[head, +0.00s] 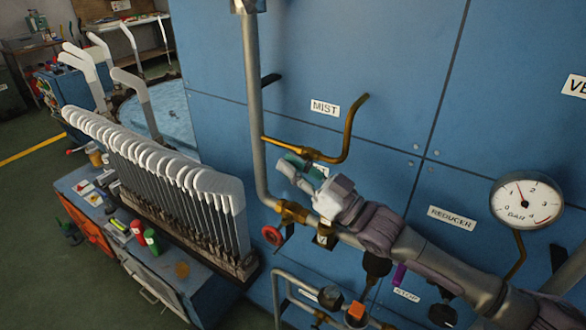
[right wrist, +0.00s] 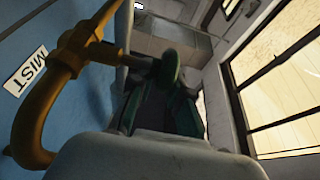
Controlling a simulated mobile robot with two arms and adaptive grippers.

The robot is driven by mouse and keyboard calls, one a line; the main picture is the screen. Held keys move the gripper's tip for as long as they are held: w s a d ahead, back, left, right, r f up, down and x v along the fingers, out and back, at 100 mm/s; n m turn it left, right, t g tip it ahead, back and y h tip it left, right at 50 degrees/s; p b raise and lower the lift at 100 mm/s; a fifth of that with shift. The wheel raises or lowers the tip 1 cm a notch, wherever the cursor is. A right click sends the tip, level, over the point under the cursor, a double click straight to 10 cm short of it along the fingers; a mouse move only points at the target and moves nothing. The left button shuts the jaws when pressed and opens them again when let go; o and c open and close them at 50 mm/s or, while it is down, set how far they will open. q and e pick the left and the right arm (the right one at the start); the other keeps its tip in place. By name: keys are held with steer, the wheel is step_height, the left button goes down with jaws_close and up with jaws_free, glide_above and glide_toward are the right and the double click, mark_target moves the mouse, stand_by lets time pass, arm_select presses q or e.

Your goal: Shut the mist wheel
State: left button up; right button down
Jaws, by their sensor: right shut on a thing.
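The MIST label (head: 325,107) is on the blue panel, above a brass valve and bent pipe (head: 345,140). It also shows in the right wrist view (right wrist: 26,73), beside the brass valve (right wrist: 75,55). The mist wheel (right wrist: 168,70) is a small dark green disc on the brass valve's stem. My right gripper (head: 296,168) reaches in from the lower right and is at this wheel. In the right wrist view its fingers (right wrist: 165,100) are around the wheel and shut on it. The fingers partly hide the wheel. My left gripper is not in view.
A red wheel (head: 272,235) sits on the lower pipe. The gauge (head: 526,201) and REDUCER label (head: 452,218) are at right. A row of white sock boards (head: 170,165) stands at left on a blue bench (head: 175,285). Grey pipe (head: 253,100) runs beside the valve.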

steer(key=c, duration=1.1)
jaws_free()
steer(key=v, duration=1.2)
